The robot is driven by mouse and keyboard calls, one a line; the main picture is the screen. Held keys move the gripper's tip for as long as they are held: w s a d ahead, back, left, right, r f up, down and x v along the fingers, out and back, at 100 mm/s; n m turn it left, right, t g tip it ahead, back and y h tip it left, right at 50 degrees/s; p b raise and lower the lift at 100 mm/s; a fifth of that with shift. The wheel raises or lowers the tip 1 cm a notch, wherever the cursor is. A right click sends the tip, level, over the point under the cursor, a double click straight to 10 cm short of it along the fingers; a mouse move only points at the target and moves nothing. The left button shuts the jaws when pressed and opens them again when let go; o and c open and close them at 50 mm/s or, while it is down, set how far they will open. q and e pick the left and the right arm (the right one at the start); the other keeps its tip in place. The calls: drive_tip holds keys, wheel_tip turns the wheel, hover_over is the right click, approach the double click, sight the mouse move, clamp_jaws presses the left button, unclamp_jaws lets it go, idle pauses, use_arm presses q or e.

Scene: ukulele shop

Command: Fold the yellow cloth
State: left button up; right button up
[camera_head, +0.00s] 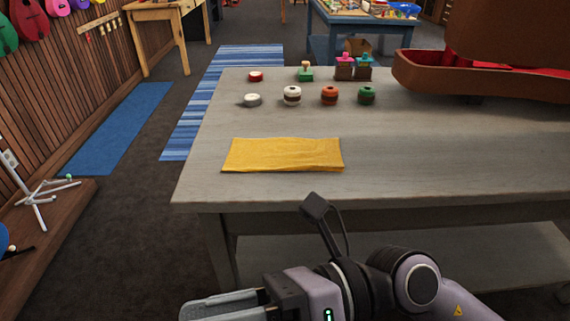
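The yellow cloth (283,155) lies flat on the grey wooden table (430,150), close to its front left corner. It is a wide, narrow rectangle with slight wrinkles on its right part; I cannot tell how many layers it has. My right gripper (208,305) is low at the bottom of the head view, in front of the table and apart from the cloth, with its fingers pointing left. The bottom edge of the picture cuts it off, so its opening is unclear. My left gripper is not in view.
An open red-lined instrument case (490,78) fills the back right. The table right of the cloth is clear.

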drive_tip(key=w+d+r+m+t+y, duration=0.2)
drive_tip(key=w+d+m+t+y, duration=0.25)
drive_tip(key=w+m+t, duration=0.8)
drive_tip(key=w+d+f+m+t+h, duration=0.2)
drive_tip(key=d+f+m+t+h, duration=0.35)
drive_tip(key=m, duration=0.55)
drive_tip(key=w+d+f+m+t+h, duration=0.35)
drive_tip(key=f+m+t+h, duration=0.2)
drive_tip(key=m, duration=0.45)
drive_tip(key=s+d+f+m+g+h, duration=0.3)
drive_tip(key=d+f+m, duration=0.1)
drive_tip(key=f, duration=0.4)
drive_tip(key=s+d+f+m+g+h, duration=0.2)
drive_tip(key=s+d+f+m+h, duration=0.15)
drive_tip(key=f, duration=0.45)
drive_tip(key=s+d+f+m+g+h, duration=0.3)
drive_tip(key=s+d+f+m, duration=0.1)
drive_tip(key=f, duration=0.4)
wheel_tip(320, 180, up, 8)
drive_tip(key=s+d+p, duration=0.1)
drive_tip(key=p, duration=1)
drive_tip(key=shift+d, duration=0.3)
drive_tip(key=shift+f, duration=0.15)
